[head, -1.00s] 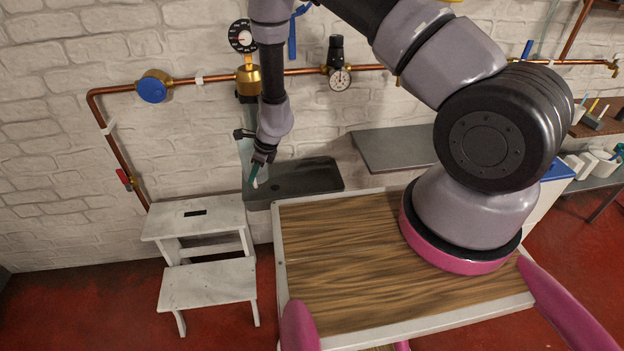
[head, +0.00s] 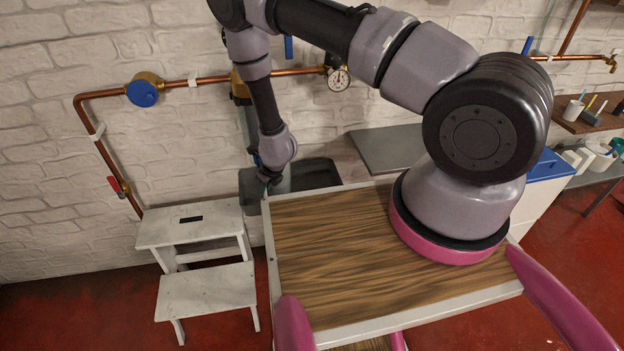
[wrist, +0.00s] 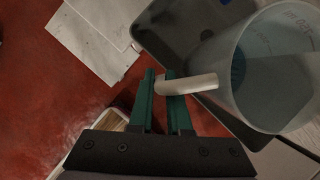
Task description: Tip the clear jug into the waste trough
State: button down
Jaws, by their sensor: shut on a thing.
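The clear jug (wrist: 272,78) is in the wrist view at the right, with printed graduation marks and its open mouth partly facing the camera. Its pale handle (wrist: 190,84) runs left between the green fingers of my gripper (wrist: 163,88), which is shut on it. Whether the jug holds liquid is unclear. In the head view my gripper (head: 266,181) is small and partly hidden by my own wrist, and I cannot make out the jug there. The dark grey waste trough (head: 312,175) stands against the wall; it also shows in the wrist view (wrist: 172,32), partly behind the jug.
A wood-topped platform (head: 330,265) fills the near middle. A white step stool (head: 205,288) stands left of the trough. A grey shelf (head: 390,148) lies right of the trough.

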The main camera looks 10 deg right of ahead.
jog(key=w+d+r+n+g, duration=0.1)
jog(key=d+r+n, duration=0.2)
jog(key=d, duration=0.8)
jog(key=w+d+r+n+g+y, duration=0.1)
jog(key=d+r, duration=0.4)
jog(key=d, duration=0.6)
jog(key=w+d+r+n+g, duration=0.1)
jog(key=w+d+r+n, duration=0.2)
jog(key=d, duration=0.9)
jog(key=shift+r+n+y, duration=0.4)
jog(key=shift+r+n, duration=0.15)
jog(key=shift+n, duration=0.45)
jog(key=shift+s+a, duration=0.1)
